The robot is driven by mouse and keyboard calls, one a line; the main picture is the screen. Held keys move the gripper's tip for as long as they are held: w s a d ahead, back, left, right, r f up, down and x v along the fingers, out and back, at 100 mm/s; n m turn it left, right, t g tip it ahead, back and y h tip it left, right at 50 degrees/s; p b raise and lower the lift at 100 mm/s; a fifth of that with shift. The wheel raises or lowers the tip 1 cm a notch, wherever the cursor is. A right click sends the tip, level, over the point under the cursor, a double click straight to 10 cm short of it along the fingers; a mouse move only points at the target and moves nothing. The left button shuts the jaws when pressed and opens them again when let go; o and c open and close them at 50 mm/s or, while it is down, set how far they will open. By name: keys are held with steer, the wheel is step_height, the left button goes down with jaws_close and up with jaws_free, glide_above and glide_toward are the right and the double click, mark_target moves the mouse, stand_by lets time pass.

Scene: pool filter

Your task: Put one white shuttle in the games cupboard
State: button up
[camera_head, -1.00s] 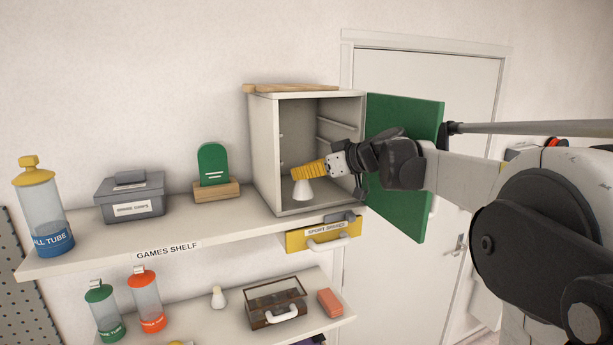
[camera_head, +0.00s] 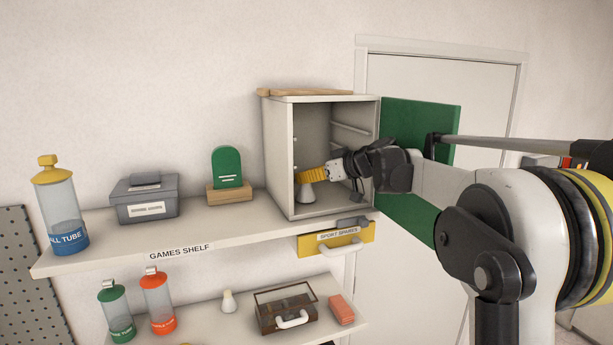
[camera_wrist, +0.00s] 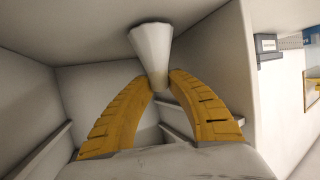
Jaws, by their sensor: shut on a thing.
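A white shuttle (camera_head: 306,194) is held skirt down by my gripper (camera_head: 303,178), inside the games cupboard (camera_head: 277,150). The yellow fingers are shut on its narrow end, and the wrist view shows the shuttle (camera_wrist: 151,42) between the fingertips (camera_wrist: 161,82). Its wide skirt is close to the cupboard floor; I cannot tell whether it touches. The green cupboard door (camera_head: 420,120) stands open to the right, partly behind my arm. Another white shuttle (camera_head: 228,301) stands on the lower shelf.
The games shelf (camera_head: 110,240) also holds a ball tube (camera_head: 60,208), a grey box (camera_head: 144,199) and a green rounded board (camera_head: 227,167). The cupboard walls are close around my fingers.

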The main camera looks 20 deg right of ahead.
steer(key=shift+w+f, duration=0.1)
steer(key=o, duration=1.5)
steer(key=shift+s+d+r, duration=0.1)
steer(key=shift+s+r, duration=0.1)
steer(key=shift+s, duration=1.5)
steer(key=shift+s+r, duration=0.15)
steer(key=shift+s, duration=1.55)
steer(key=shift+s+d+r, duration=0.1)
steer(key=shift+s+r, duration=0.1)
steer(key=shift+s, duration=1.5)
steer(key=shift+f, duration=0.1)
